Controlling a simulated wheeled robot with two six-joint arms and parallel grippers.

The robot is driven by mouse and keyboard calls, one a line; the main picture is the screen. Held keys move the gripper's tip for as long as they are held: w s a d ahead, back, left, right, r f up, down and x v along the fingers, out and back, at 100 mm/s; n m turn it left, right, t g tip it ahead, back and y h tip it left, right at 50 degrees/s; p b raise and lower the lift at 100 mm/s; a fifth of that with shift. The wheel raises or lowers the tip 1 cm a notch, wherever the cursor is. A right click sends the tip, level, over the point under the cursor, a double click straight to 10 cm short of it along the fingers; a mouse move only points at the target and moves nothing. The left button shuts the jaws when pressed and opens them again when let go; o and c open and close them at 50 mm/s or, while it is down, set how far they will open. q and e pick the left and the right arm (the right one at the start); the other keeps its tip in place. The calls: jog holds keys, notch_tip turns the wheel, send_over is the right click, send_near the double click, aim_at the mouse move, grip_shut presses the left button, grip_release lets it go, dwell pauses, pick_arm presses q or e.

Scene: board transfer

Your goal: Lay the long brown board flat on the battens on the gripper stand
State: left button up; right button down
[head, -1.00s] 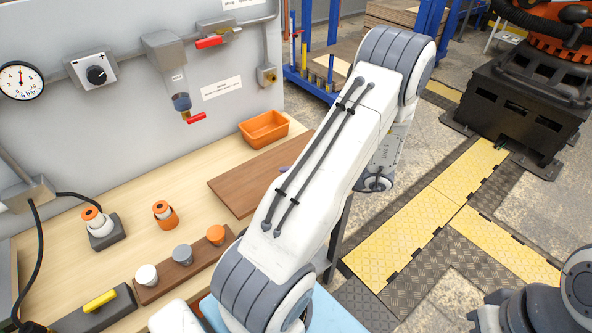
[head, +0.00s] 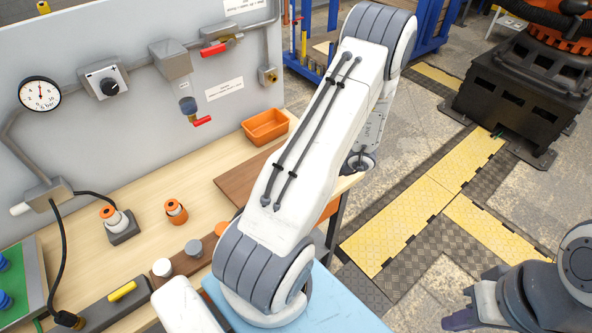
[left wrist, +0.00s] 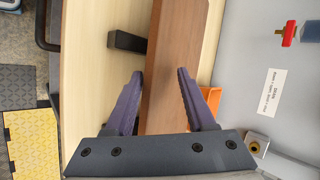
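The long brown board (head: 238,184) lies on the light wooden bench in the head view, partly hidden behind my left arm. In the left wrist view the board (left wrist: 178,35) runs up the picture between the two purple fingers of my left gripper (left wrist: 160,73). These fingers are spread, and the right one overlaps the board in the picture; I cannot tell whether they touch it. A dark block (left wrist: 126,41) juts out at the board's left edge. My left gripper is hidden in the head view. My right gripper (head: 466,304) is at the lower right, fingers apart and empty, over the floor.
An orange bin (head: 265,127) stands behind the board. A grey panel with a gauge (head: 40,93) and valves rises behind. Yellow floor plates (head: 420,215) lie to the right.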

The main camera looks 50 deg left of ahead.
pick_arm(q)
jog(key=shift+d+r+t+h+p, duration=0.15)
jog(key=shift+t+h+p, duration=0.35)
jog(key=shift+p, duration=0.85)
jog(key=shift+a+r+t+h+p, duration=0.1)
jog(key=shift+r+t+h+p, duration=0.15)
jog(key=shift+h+p, duration=0.75)
jog(key=shift+d+f+p, duration=0.1)
jog(key=shift+p, duration=0.55)
jog(key=shift+f, duration=0.1)
jog(key=shift+w, duration=0.1)
jog(key=d+p, duration=0.1)
jog(key=p, duration=0.1)
jog(key=w+d+r+p, duration=0.1)
jog(key=p, duration=0.1)
jog(key=shift+w+d+r, duration=0.1)
jog(key=shift+w+d, duration=0.05)
jog(key=shift+d, duration=0.25)
